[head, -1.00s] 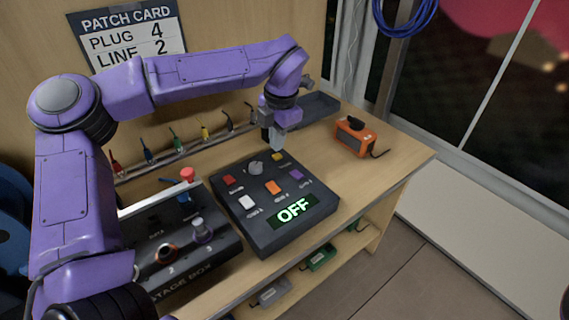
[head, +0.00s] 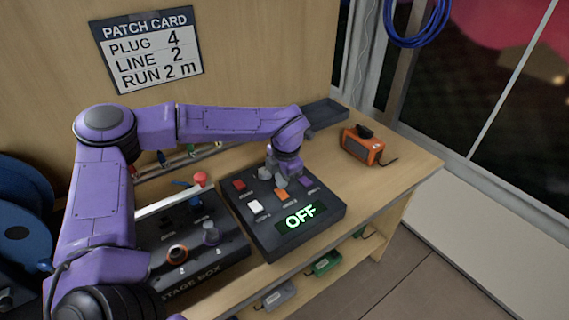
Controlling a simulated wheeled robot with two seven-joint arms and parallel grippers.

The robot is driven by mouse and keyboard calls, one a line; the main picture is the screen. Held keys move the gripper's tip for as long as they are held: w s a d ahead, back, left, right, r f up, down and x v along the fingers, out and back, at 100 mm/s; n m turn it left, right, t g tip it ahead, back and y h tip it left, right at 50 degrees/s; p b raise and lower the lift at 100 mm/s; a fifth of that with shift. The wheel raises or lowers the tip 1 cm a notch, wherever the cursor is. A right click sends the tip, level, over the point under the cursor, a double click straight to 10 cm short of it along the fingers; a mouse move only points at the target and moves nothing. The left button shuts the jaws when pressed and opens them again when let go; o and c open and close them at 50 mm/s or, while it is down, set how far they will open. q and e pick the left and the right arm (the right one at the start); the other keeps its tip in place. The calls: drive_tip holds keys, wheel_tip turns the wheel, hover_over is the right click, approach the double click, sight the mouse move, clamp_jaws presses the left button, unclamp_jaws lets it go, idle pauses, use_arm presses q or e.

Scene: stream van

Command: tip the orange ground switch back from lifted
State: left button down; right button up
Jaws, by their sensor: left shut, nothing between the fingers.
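A dark control box (head: 322,222) sits on the bench with small coloured switches and a green lit display (head: 301,216) reading OFF. An orange switch (head: 282,195) sits in the middle of its top face, just above the display. Its label is too small to read, and I cannot tell which way it is tipped. My left gripper (head: 281,182) points down, shut and empty, right beside the orange switch on its far side. I cannot tell whether the fingertips touch it. The yellow switch is hidden behind the gripper. My right gripper is not in view.
Red (head: 239,184), white (head: 257,207) and purple (head: 305,181) switches and a grey knob (head: 264,173) surround the orange one. A stage box (head: 205,259) stands at left. An orange device (head: 362,146) stands at right on otherwise clear bench. A patch card (head: 150,52) hangs behind.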

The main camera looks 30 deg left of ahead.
use_arm(q)
drive_tip(key=shift+a+f, duration=0.1)
drive_tip(key=shift+f, duration=0.75)
